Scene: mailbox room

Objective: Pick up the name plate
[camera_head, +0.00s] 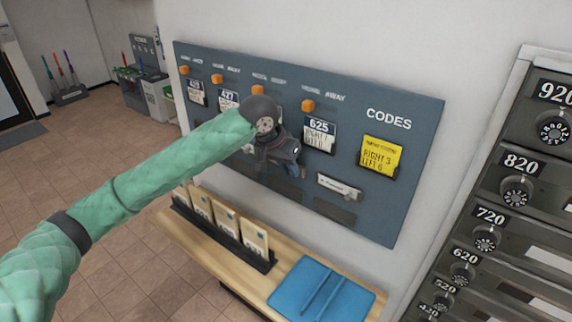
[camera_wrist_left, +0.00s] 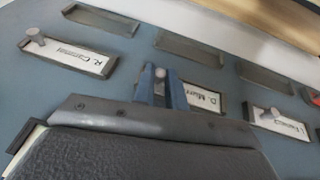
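My left gripper (camera_head: 292,168) is at the blue-grey wall board, in front of its lower row of name plates. In the left wrist view its two blue fingers (camera_wrist_left: 165,88) stand on either side of a small round knob at the left end of a white name plate reading "D. Murr…" (camera_wrist_left: 207,100). The gap is too small to tell whether they grip it. The gripper body hides part of that plate. Another name plate with a knob (camera_head: 339,185) sits to the right, reading "R. Camm…" in the wrist view (camera_wrist_left: 68,58). My right gripper is not in view.
A third name plate (camera_wrist_left: 279,123) sits right in the wrist view. Empty holders (camera_head: 334,212) lie below the plates. A wooden shelf (camera_head: 222,262) below carries a card rack (camera_head: 262,262) and a blue folder (camera_head: 320,290). Grey mailboxes (camera_head: 510,200) stand at the right.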

